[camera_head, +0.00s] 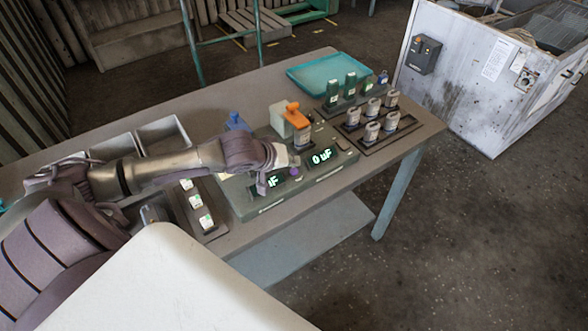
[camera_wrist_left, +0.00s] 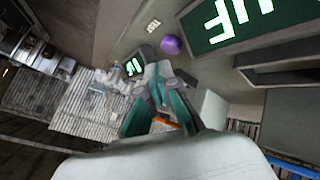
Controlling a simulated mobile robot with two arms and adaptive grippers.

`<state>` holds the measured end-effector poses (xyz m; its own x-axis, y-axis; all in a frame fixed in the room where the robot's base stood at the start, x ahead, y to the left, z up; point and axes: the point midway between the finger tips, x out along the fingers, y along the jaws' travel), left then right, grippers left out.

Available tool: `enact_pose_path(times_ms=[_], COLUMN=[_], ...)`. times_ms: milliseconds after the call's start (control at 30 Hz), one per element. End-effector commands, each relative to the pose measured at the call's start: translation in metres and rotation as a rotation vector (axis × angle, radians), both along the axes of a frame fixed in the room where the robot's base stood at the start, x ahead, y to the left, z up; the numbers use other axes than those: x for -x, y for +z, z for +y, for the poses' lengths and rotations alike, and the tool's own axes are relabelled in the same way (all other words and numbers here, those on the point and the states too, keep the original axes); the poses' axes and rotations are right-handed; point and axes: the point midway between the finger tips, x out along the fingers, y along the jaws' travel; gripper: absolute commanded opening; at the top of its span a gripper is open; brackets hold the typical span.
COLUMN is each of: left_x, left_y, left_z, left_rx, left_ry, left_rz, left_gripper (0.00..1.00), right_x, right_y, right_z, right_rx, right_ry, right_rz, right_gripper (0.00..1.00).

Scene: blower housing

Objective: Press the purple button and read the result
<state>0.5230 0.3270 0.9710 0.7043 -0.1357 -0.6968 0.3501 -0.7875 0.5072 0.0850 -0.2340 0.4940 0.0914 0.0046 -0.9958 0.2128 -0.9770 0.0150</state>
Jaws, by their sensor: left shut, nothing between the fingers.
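The purple button (camera_head: 295,171) is on the green-grey tester panel on the table, between two lit displays. The right display (camera_head: 321,157) reads "0 uF". The left display (camera_head: 271,181) is partly covered by my gripper, and only "uF" can be made out. My left gripper (camera_head: 263,187) is shut and empty, just left of the button over the panel. In the left wrist view the purple button (camera_wrist_left: 171,45) is just beyond the shut fingertips (camera_wrist_left: 158,72). A small gap shows in the picture; I cannot tell the true distance.
An orange-topped clamp part (camera_head: 293,115) stands behind the displays. A tray of several cylinders (camera_head: 378,140) and a teal tray (camera_head: 325,72) are to the right. White-labelled parts (camera_head: 206,222) stand left of the tester. Grey bins (camera_head: 163,136) are at the back left.

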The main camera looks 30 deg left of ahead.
Motion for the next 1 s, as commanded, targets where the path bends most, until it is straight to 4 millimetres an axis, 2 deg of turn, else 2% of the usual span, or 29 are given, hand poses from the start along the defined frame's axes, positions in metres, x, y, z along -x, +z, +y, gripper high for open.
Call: enact_pose_path(times_ms=[1000], left_x=[0.0001], left_y=[-0.0087], left_z=[-0.0001], left_rx=[0.000], left_ry=[0.000], left_rz=[0.000], left_gripper=[0.00], right_x=[0.0000], right_y=[0.0029], right_z=[-0.0017], right_rx=[0.002], right_ry=[0.000], right_rz=[0.000], right_gripper=[0.00])
